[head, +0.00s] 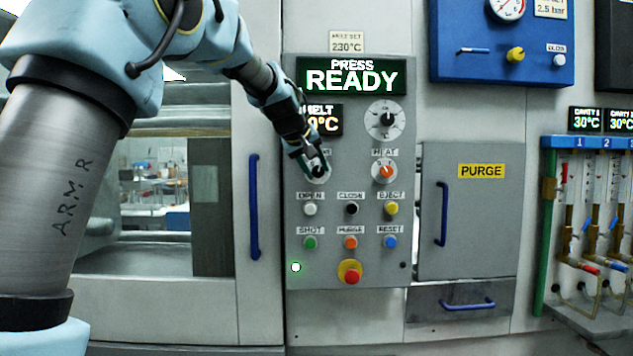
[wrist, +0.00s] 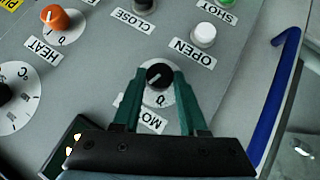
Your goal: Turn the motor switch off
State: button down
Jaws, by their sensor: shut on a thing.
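The motor switch (wrist: 159,75) is a small black knob on a pale round dial, in the middle of the wrist view. Its label is partly covered by my gripper, with "MO" readable. A "0" shows on the dial, and a pale line marks the knob's face; I cannot tell for certain which position it points to. My gripper (wrist: 158,82) has its two green fingers on either side of the knob, shut on it. In the head view the switch (head: 318,172) is partly hidden behind my gripper (head: 314,164), left of the orange heat switch (head: 385,171).
The grey control panel (head: 330,279) has push buttons below the switches, including a white open button (wrist: 203,35), and a red emergency button (head: 350,273). A display (head: 351,77) reads "PRESS READY". A blue door handle (head: 254,205) stands close left of the panel.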

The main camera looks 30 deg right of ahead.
jog(key=h+b, duration=0.1)
jog(key=b, duration=0.2)
jog(key=f+n+h+b, duration=0.1)
jog(key=b, duration=0.2)
jog(key=n+h+b, duration=0.1)
jog(key=b, duration=0.2)
jog(key=shift+w+a+f+g, duration=0.2)
jog(key=shift+a+f+g, duration=0.05)
jog(key=shift+f+g, duration=0.05)
jog(key=n+h+b, duration=0.1)
jog(key=h+b, duration=0.1)
jog(key=b, duration=0.5)
jog(key=shift+f+n+h+b, duration=0.1)
jog(key=shift+n+h+b, duration=0.2)
jog(key=shift+h, duration=0.1)
jog(key=n+h+b, duration=0.1)
jog(key=b, duration=0.4)
jog(key=shift+n+h+b, duration=0.3)
jog(key=shift+h, duration=0.1)
jog(key=shift+r+b, duration=0.35)
jog(key=shift+b, duration=0.2)
jog(key=shift+c, duration=2.2)
grip_release()
jog(key=shift+a, duration=0.1)
